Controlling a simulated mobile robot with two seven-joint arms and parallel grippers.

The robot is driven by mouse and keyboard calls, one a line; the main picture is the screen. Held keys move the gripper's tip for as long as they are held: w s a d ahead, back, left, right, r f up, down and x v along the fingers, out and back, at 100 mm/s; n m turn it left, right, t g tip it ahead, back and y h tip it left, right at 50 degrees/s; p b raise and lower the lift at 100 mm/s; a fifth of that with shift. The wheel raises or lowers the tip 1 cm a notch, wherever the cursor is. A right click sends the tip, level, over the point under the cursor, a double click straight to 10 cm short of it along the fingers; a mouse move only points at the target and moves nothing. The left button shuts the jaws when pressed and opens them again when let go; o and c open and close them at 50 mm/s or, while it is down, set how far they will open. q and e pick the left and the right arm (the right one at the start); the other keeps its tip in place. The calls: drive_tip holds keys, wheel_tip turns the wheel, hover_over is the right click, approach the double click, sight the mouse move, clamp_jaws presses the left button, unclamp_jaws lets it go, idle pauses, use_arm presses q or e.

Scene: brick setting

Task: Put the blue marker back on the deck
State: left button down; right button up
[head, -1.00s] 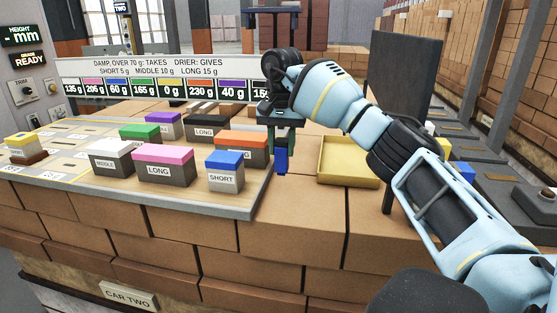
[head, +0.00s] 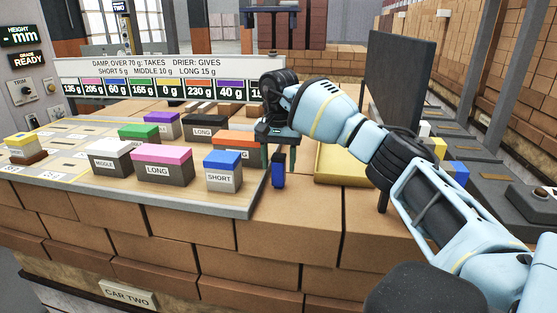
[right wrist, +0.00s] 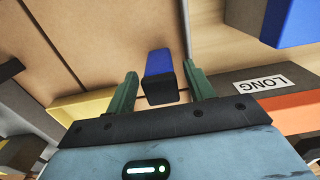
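In the right wrist view the marker (right wrist: 160,72) lies between the two fingers (right wrist: 160,88), with a visible gap on each side, so the gripper is open. My left gripper is not in view.
On the deck stand a blue-topped SHORT block (head: 223,172), a pink LONG block (head: 162,165), an orange block (head: 238,142) and several others. A yellow tray (head: 338,168) lies right of the gripper. A dark upright panel (head: 398,80) stands behind. Bare bricks lie in front.

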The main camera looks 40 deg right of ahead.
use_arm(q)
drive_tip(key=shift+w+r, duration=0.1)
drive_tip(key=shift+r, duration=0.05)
use_arm(e)
drive_tip(key=shift+r, duration=0.15)
wheel_tip(320, 180, up, 5)
drive_tip(key=shift+w+f+b, duration=0.1)
drive_tip(key=shift+f+b, duration=0.1)
drive_tip(key=shift+b, duration=0.2)
use_arm(q)
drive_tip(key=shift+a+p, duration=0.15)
drive_tip(key=shift+p, duration=0.4)
use_arm(e)
wheel_tip(320, 180, up, 7)
drive_tip(key=shift+r, duration=0.2)
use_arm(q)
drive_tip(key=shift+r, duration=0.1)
use_arm(e)
drive_tip(key=shift+f, duration=0.1)
